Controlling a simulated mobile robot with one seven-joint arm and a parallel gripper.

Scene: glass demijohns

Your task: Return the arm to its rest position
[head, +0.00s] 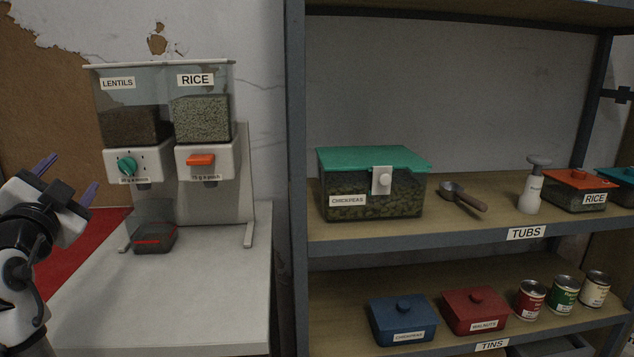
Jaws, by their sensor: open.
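My gripper (68,176) is at the left of the head view, with two purple fingers spread apart and nothing between them. It is raised above the left side of the white counter (205,310), left of the dispenser and apart from it. My arm comes up from the lower left corner.
A lentils and rice dispenser (190,165) stands on the counter, with a clear cup (155,236) under the lentils outlet. A shelf post (295,180) stands right of the counter. Shelves hold a green-lidded chickpeas tub (350,190), a scoop (462,196), smaller tubs and tins.

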